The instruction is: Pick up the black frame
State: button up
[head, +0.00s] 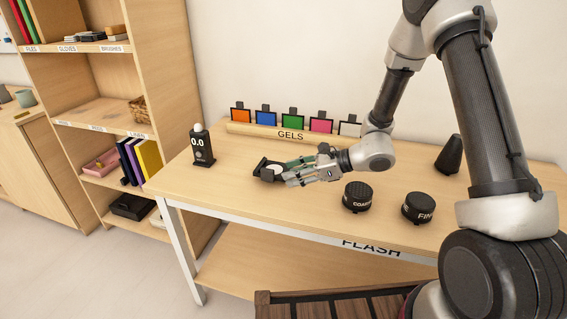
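A black frame (261,165) is on the tabletop (225,180), left of the middle, at the tips of my gripper. It looks like a dark square piece with a pale area toward its right side. My gripper (283,173) reaches in from the right, low over the table, with its fingers at the frame's right side. The fingers partly cover the frame. I cannot tell whether they touch or grip it, or whether the frame is lifted.
Behind stands a wooden GELS rack (260,131) with several coloured gels in dark frames. Two round black knobs (357,197) (418,208) and a black cone (449,155) are at right. Shelves (100,110) stand at far left.

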aim_at(270, 170)
jog(key=shift+w+a+r+m+t, duration=0.1)
jog(key=shift+w+r+m+t, duration=0.15)
jog(key=shift+w, duration=0.25)
jog(key=shift+w+a+r+m+t, duration=0.1)
jog(key=shift+w+m+t, duration=0.2)
jog(key=shift+w, duration=0.2)
jog(key=shift+w+a+m, duration=0.1)
jog(key=shift+a+m, duration=0.1)
jog(key=shift+m, duration=0.05)
jog(key=x, duration=0.7)
jog(key=shift+a, duration=0.1)
jog(key=shift+r, duration=0.1)
grip_shut()
